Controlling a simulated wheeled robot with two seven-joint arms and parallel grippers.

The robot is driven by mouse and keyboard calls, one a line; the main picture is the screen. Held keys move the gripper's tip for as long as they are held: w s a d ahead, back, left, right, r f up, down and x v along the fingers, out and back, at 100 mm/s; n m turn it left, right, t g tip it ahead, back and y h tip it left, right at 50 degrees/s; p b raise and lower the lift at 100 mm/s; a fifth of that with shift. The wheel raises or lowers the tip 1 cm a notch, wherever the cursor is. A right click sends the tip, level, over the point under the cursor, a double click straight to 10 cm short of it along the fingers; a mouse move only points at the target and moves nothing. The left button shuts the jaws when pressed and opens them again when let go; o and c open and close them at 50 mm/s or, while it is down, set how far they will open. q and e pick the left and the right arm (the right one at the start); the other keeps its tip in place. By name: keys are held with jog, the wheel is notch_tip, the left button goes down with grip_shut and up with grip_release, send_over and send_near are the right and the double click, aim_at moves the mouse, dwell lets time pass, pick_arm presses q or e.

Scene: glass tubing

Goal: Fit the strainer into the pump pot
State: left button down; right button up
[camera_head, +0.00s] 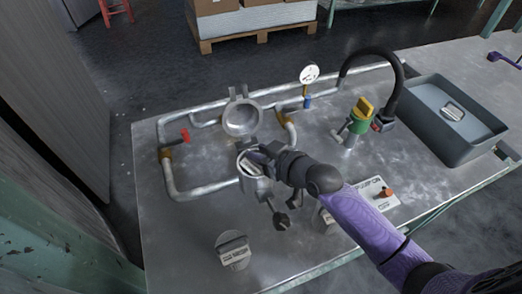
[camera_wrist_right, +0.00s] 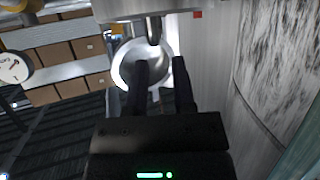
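The pump pot (camera_head: 256,187) stands on the metal table in the head view, its round lid (camera_head: 242,119) swung open behind it. A pale, striped piece, perhaps the strainer (camera_head: 249,162), shows in the pot's mouth, partly hidden by my right gripper (camera_head: 268,165). I cannot tell how it sits. In the right wrist view the two dark fingers of my right gripper (camera_wrist_right: 163,68) stand apart. A bright round metal bowl (camera_wrist_right: 125,70) shows behind and between them. My left gripper is not in view.
Pipes with a red valve handle (camera_head: 184,134) and a gauge (camera_head: 309,74) run behind the pot. A grey tray (camera_head: 420,95) stands at the right beside a black hose (camera_head: 387,65). A grey labelled piece (camera_head: 233,250) lies near the front edge.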

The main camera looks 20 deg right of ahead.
jog(key=shift+o, duration=0.8)
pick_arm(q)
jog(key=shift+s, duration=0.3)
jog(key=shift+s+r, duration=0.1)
pick_arm(e)
jog(key=shift+s+d+r+p, duration=0.15)
jog(key=shift+s+r+p, duration=0.1)
jog(key=shift+r+p, duration=0.25)
jog(key=shift+s+d+r+p, duration=0.1)
jog(key=shift+s+r+p, duration=0.2)
jog(key=shift+r, duration=0.25)
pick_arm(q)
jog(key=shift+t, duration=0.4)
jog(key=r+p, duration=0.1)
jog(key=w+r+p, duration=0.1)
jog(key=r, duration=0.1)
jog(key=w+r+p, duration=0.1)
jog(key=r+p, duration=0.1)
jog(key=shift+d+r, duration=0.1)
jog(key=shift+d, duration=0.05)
pick_arm(e)
jog(key=v, duration=1)
jog(key=shift+s, duration=0.3)
jog(key=shift+d, duration=0.2)
